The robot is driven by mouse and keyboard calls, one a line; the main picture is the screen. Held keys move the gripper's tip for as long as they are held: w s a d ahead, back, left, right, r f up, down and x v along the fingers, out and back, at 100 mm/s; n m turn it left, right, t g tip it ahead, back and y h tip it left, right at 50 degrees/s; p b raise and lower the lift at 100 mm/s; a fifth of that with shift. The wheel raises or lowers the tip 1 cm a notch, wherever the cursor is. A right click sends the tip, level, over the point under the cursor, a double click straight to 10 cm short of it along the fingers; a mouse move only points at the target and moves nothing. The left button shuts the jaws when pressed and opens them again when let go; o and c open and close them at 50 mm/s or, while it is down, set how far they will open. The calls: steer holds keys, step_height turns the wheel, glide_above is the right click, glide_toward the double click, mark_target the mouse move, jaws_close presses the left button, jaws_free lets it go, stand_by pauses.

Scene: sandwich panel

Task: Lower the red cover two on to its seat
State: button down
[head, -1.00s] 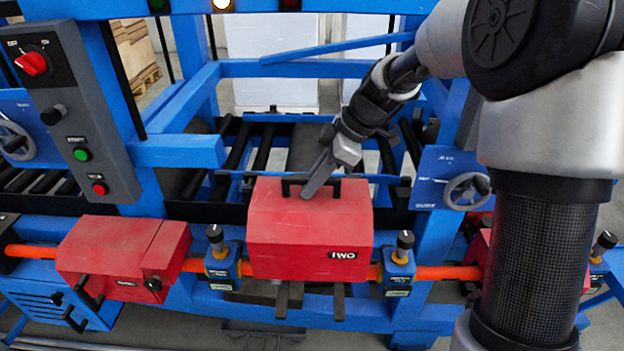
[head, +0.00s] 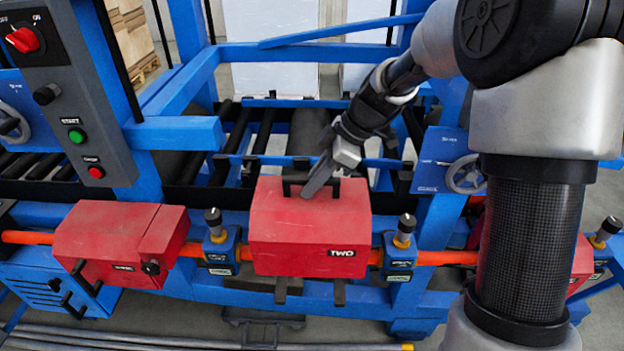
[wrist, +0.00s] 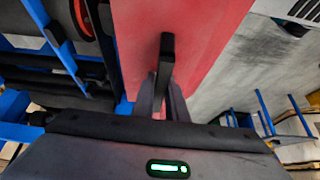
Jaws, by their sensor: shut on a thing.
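The red cover marked TWO (head: 308,240) hangs level in front of the blue frame, between two blue clamps with black knobs. Its black top handle (head: 297,183) is held by my gripper (head: 318,188), which comes down from the upper right and is shut on it. In the wrist view my fingers (wrist: 161,95) close around the black handle (wrist: 167,55), with the red cover (wrist: 200,45) behind. Two dark supports show under the cover's lower edge. The seat is hidden behind the cover, so I cannot tell whether they touch.
Another red cover (head: 121,243) sits on the left. The left clamp (head: 217,245) and right clamp (head: 399,247) stand close to the cover's sides on the orange bar (head: 452,258). A grey control box (head: 75,95) is at upper left, and a handwheel (head: 466,174) is at right.

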step_height(320, 180, down, 11)
steer(key=b, duration=1)
steer(key=shift+r, duration=0.2)
stand_by(0.5)
steer(key=shift+f+b, duration=0.35)
steer(key=shift+b, duration=0.1)
stand_by(1.4)
steer(key=c, duration=1.7)
jaws_free()
steer(key=shift+s+f, duration=0.1)
step_height(320, 180, up, 15)
steer(key=p, duration=0.3)
glide_above(351, 196)
steer(key=shift+s+r, duration=0.1)
steer(key=shift+r, duration=0.1)
